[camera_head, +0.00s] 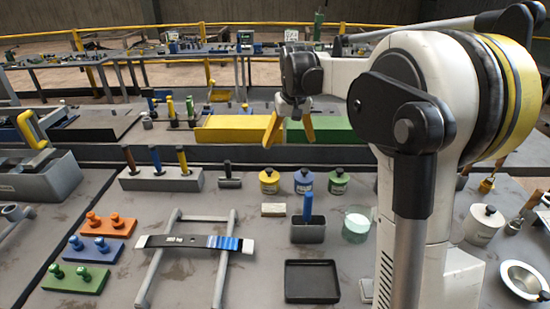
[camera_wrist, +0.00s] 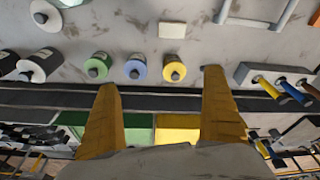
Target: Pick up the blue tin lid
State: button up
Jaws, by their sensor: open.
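The blue tin (camera_head: 304,188) stands upright on the grey table between a yellow tin (camera_head: 269,187) and a green tin (camera_head: 338,187). Its blue lid (camera_head: 303,175) has a dark knob and sits on the tin. In the wrist view the blue lid (camera_wrist: 140,63) lies beyond the fingertips, between the two fingers in the picture. My gripper (camera_head: 290,130) is open and empty, above and behind the row of tins in the head view. Its yellow fingers also show in the wrist view (camera_wrist: 160,80). It touches no tin.
A grey box with a blue-handled tool (camera_head: 308,205) stands in front of the blue tin. A cream block (camera_head: 273,210) lies in front of the yellow tin. A glass jar (camera_head: 356,224) and a white tin (camera_head: 483,224) stand further right. Yellow and green panels lie behind.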

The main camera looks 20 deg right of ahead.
jog(key=w+d+f+g, duration=0.1)
jog(key=w+d+f, duration=0.4)
jog(key=d, duration=0.1)
jog(key=m+g+p, duration=0.1)
send_over(305, 170)
jog(key=shift+y, duration=0.3)
jog(key=f, duration=0.7)
jog(key=shift+s+d, duration=0.15)
jog(key=shift+d, duration=0.1)
notch_tip(305, 170, down, 6)
jog(key=shift+r+b, duration=0.15)
jog(key=shift+b, duration=0.65)
jog(key=f, duration=0.2)
jog(key=f+b, duration=0.2)
jog(key=f, duration=0.1)
jog(key=shift+w+a+f, duration=0.2)
jog(key=shift+w+f, duration=0.1)
jog(key=shift+r, duration=0.1)
jog(key=c, duration=1.4)
jog(key=shift+c, duration=0.2)
